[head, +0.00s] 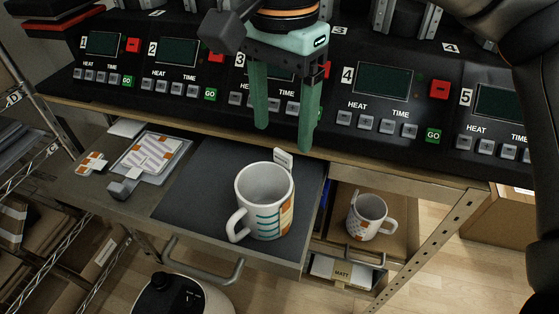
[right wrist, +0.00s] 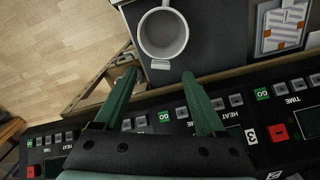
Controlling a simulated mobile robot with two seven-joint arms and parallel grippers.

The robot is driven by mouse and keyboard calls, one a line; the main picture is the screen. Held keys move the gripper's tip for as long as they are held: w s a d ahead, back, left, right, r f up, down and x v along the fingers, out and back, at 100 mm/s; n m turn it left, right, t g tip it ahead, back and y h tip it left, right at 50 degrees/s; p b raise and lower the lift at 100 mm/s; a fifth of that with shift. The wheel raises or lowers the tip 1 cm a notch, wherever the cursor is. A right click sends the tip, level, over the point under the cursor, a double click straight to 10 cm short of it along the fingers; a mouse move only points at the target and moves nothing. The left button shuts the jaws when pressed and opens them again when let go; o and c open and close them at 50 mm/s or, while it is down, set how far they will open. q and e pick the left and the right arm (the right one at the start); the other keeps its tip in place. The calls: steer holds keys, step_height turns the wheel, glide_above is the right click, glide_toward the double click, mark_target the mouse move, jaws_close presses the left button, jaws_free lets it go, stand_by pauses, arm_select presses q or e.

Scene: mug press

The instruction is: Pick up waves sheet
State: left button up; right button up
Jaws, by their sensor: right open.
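A white mug (head: 264,203) with teal lines and an orange patterned band stands upright on the dark mat of the pulled-out drawer. A white tab (head: 283,157) sticks up at its far rim; it also shows in the right wrist view (right wrist: 160,64). Whether the tab belongs to the waves sheet I cannot tell. My right gripper (head: 284,137) is open and empty, pointing down above and behind the mug. In the right wrist view its fingertips (right wrist: 159,74) lie to either side of the tab, apart from it. My left gripper is not in view.
A striped orange-and-grey sheet (head: 153,153) lies on a pale backing at the drawer's left, near a smaller patterned piece (head: 91,162). Press control panels (head: 382,80) line the back. A second mug (head: 369,217) stands in the lower right compartment. Drawer handle (head: 202,262) in front.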

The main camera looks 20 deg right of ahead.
mark_target(283, 153)
step_height(283, 153, down, 5)
steer(key=shift+w+d+r, duration=0.15)
jaws_close()
stand_by(0.6)
